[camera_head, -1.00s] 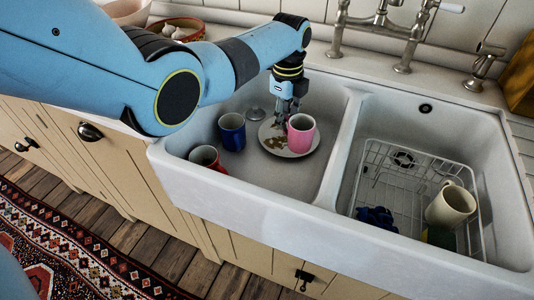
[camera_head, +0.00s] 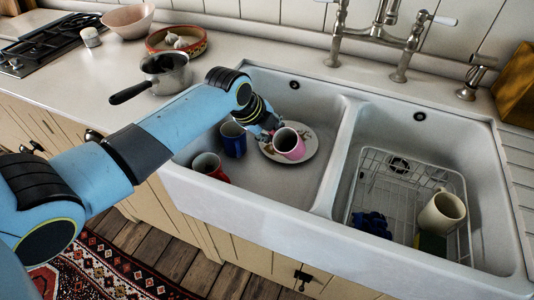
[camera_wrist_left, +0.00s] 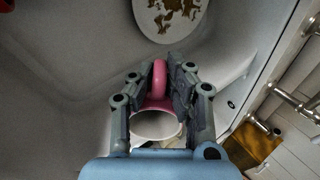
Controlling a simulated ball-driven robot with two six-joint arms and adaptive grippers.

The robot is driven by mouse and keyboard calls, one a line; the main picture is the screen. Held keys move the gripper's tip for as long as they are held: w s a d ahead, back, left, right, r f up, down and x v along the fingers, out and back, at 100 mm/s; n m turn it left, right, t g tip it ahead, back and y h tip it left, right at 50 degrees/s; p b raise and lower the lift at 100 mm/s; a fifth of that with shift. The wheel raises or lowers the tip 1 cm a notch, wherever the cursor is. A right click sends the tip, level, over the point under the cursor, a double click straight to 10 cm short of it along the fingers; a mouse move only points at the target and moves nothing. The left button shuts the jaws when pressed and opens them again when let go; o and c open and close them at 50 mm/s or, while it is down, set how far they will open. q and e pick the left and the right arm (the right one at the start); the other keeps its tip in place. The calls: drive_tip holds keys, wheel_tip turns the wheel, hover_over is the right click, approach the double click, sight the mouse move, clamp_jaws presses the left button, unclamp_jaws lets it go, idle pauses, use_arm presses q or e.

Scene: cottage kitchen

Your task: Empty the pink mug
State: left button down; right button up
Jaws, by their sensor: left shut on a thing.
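The pink mug (camera_head: 289,145) is in the left basin, in front of the plate (camera_head: 311,137) in the head view. It leans, with its open end showing. My left gripper (camera_wrist_left: 166,78) is shut on the mug's handle, and the pink mug (camera_wrist_left: 152,105) also shows in the left wrist view. I cannot tell whether it touches the plate, nor what is inside it. The plate (camera_wrist_left: 150,25) carries brown stains in the wrist view. In the head view my left gripper (camera_head: 272,133) is partly hidden behind its wrist. My right gripper is not in view.
A blue mug (camera_head: 234,140) and a red mug (camera_head: 209,166) stand left of the plate in the basin. The right basin holds a wire rack (camera_head: 370,180) with a cream mug (camera_head: 442,212). A saucepan (camera_head: 167,75) sits on the counter. The sink divider (camera_head: 340,150) is right of the plate.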

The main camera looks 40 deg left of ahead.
use_arm(q)
drive_tip(key=s+t+b, duration=0.1)
drive_tip(key=t+b, duration=0.2)
drive_tip(key=b, duration=0.1)
drive_tip(key=s+r+t+b, duration=0.1)
drive_tip(key=t+b, duration=0.2)
drive_tip(key=b, duration=0.1)
drive_tip(key=s+r+t+h+b, duration=0.1)
drive_tip(key=s+t+b, duration=0.1)
drive_tip(key=t+b, duration=0.1)
drive_tip(key=shift+a+r+b, duration=0.2)
drive_tip(key=shift+r+b, duration=0.05)
drive_tip(key=shift+b, duration=0.45)
idle(0.5)
drive_tip(key=shift+s+r+t+b, duration=0.1)
drive_tip(key=shift+r+t+b, duration=0.1)
drive_tip(key=shift+t+b, duration=0.25)
drive_tip(key=shift+s+r+t+b, duration=0.2)
drive_tip(key=shift+r+t+b, duration=0.45)
drive_tip(key=shift+b, duration=0.1)
